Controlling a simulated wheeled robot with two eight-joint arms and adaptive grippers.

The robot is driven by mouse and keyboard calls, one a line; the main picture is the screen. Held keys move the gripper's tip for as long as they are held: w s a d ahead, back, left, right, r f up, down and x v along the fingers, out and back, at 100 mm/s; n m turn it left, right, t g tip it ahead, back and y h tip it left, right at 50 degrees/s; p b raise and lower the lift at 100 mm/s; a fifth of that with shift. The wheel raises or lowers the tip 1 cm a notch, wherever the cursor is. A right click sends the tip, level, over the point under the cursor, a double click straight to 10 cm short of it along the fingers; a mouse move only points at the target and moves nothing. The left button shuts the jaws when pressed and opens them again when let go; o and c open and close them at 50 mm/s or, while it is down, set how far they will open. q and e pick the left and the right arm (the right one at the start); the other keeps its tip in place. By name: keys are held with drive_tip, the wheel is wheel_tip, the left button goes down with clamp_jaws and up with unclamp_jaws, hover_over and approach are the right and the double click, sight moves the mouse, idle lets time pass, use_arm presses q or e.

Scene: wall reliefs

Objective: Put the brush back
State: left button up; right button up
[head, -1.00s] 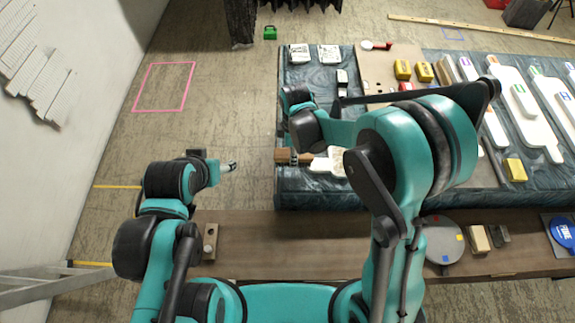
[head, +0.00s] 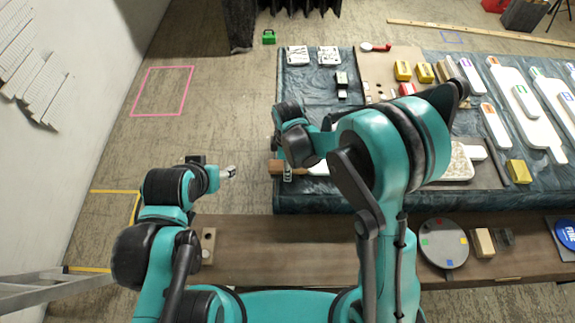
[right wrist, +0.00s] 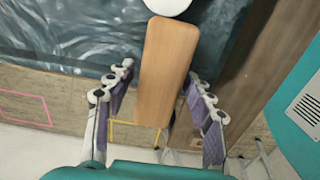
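A plain wooden bar (right wrist: 167,70), which looks like a handle, runs between the two fingers of my right gripper (right wrist: 160,110) in the right wrist view. The fingers are spread, with a gap on each side of the bar. A white rounded part (right wrist: 168,5) shows at its far end. In the head view the bar (head: 276,167) lies at the left edge of the cloth-covered table, with my right gripper (head: 287,173) over it. I cannot tell for sure that it is the brush; my arm hides much of it. My left gripper (head: 230,172) hangs left of the table, apparently empty; its fingers are too small to read.
The cloth-covered table (head: 310,197) carries several white paddle-shaped pieces (head: 520,95), yellow blocks (head: 403,71) and a flat board. The nearer brown bench (head: 290,240) holds a round grey disc (head: 443,243) and small blocks. Floor at the left is open.

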drive_tip(key=shift+r+p, duration=0.3)
drive_tip(key=shift+r, duration=0.25)
wheel_tip(320, 180, up, 11)
drive_tip(key=p, duration=0.4)
drive_tip(key=s+d+r+m+t, duration=0.3)
drive_tip(key=s+d+r+m, duration=0.2)
drive_tip(key=d+m, duration=0.4)
drive_tip(key=s+d+r+m+t, duration=0.4)
drive_tip(key=s+d+r+m, duration=0.1)
drive_tip(key=s+d+m, duration=0.2)
drive_tip(key=shift+d+r+m, duration=0.15)
drive_tip(key=shift+d+m, duration=0.75)
drive_tip(key=shift+m, duration=0.1)
drive_tip(key=shift+s, duration=0.1)
drive_tip(key=shift+f+b, duration=0.4)
drive_tip(key=shift+b, duration=0.15)
